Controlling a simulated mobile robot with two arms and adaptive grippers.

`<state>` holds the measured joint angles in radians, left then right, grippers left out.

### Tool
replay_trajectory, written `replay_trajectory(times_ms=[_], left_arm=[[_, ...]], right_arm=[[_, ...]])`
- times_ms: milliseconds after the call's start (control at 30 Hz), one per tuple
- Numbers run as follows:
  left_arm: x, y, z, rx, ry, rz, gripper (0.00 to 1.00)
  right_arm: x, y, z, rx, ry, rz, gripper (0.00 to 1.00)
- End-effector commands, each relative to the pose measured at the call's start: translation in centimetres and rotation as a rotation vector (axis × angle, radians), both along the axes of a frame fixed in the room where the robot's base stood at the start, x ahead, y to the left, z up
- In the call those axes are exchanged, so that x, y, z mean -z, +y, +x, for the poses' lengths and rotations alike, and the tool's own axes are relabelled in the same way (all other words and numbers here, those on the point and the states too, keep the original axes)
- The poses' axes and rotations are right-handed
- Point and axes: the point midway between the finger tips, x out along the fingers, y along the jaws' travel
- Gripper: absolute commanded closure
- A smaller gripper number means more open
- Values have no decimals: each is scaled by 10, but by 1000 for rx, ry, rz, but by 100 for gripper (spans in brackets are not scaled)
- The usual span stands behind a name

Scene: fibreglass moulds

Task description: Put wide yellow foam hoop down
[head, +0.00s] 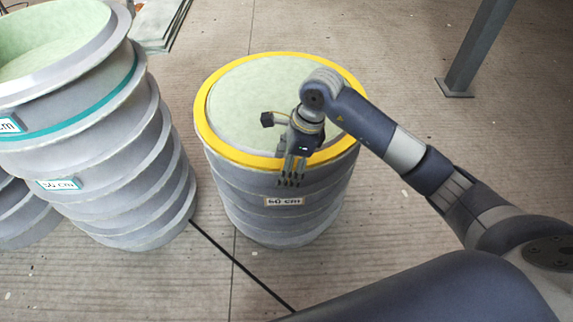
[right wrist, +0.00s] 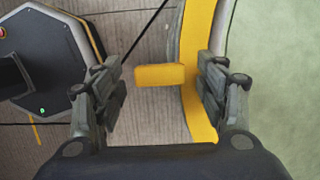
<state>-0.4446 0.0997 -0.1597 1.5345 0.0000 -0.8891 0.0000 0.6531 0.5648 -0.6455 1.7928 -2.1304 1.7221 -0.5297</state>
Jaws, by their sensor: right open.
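The wide yellow foam hoop (head: 214,139) lies around the top rim of the mould stack (head: 284,222) labelled 60 cm. It looks level there, with the pale green mould top (head: 245,95) inside it. My right gripper (head: 289,182) points down at the hoop's near side. In the right wrist view its fingers are open, with a yellow tab (right wrist: 160,75) of the hoop between them. The hoop's band (right wrist: 198,25) passes behind the right-hand finger. Whether a finger touches the hoop I cannot tell. My arm hides part of the hoop. My left gripper is not in view.
A taller mould stack (head: 110,185) with a teal band and a 50 cm label stands close on the left. A grey post (head: 480,45) stands at the back right. A black cable (head: 240,265) runs across the floor. Floor right of the 60 cm stack is clear.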

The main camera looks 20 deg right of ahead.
Motion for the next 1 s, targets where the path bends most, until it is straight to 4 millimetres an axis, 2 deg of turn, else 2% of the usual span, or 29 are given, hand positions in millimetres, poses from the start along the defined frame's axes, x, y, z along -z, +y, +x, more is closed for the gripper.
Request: replay_trajectory(times_ms=[167, 400, 600, 800, 1000], left_arm=[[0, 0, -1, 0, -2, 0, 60], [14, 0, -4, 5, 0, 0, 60], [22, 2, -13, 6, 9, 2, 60], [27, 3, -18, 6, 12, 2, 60], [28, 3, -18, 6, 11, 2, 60]], right_arm=[[-17, -4, 0, -1, -5, -1, 34], [-66, -18, -3, 1, -6, -1, 34], [-100, -27, -6, 1, -4, -1, 34], [-115, -31, -8, 0, -1, 0, 34], [-116, -31, -9, 0, 0, 0, 34]])
